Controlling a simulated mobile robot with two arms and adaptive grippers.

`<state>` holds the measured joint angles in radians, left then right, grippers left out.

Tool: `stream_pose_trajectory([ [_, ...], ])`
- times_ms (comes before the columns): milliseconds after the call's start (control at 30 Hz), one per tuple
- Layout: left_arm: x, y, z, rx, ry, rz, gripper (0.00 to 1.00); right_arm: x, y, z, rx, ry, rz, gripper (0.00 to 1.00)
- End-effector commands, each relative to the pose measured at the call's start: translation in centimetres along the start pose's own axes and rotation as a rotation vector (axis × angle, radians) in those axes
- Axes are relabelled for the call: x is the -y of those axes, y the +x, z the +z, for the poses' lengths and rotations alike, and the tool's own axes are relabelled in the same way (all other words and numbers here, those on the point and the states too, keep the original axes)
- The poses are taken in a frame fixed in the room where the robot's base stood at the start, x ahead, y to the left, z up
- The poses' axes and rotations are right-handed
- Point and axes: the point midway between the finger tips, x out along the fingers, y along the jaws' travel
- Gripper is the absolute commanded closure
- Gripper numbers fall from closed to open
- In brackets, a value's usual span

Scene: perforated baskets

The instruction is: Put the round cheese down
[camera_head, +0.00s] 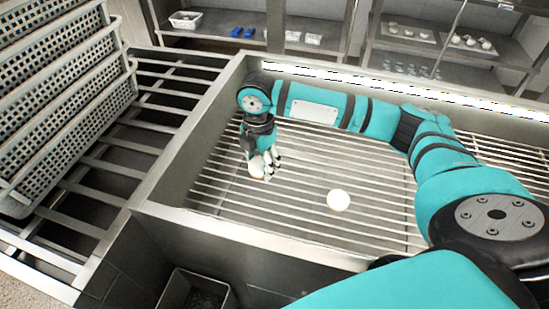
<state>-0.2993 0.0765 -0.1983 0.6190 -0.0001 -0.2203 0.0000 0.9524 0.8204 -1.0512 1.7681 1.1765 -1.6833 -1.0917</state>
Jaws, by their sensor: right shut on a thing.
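My right gripper (264,164) is low in the slatted tray, toward its left side, pointing down. It is shut on a round cheese (257,170), a pale disc partly hidden by the fingers. I cannot tell whether this cheese touches the slats. A second round cheese (339,200), pale cream, lies on the slats to the right and nearer to me, apart from the gripper. My left gripper is not in view.
The slatted tray (190,222) has raised metal walls. Stacked perforated baskets (62,110) stand at the left on a bar rack (165,107). A bin (196,292) sits below the front wall. Shelves with small items (440,40) are at the back. Slats around the second cheese are clear.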

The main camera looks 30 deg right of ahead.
Motion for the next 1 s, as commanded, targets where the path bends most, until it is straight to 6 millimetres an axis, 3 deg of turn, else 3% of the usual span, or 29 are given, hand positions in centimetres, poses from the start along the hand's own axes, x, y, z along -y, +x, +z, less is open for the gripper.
stream_pose_trajectory([
  [500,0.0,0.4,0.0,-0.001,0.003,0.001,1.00,0.0,7.0,0.0,0.001,0.000,0.000,0.85],
  [933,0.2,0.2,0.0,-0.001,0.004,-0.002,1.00,0.0,7.6,0.0,0.000,0.001,0.000,0.85],
  [967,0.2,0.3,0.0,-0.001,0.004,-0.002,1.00,0.0,7.6,0.0,0.001,0.001,0.000,0.44],
  [1000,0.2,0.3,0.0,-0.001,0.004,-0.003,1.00,0.0,7.6,0.0,0.001,0.001,0.000,0.39],
])
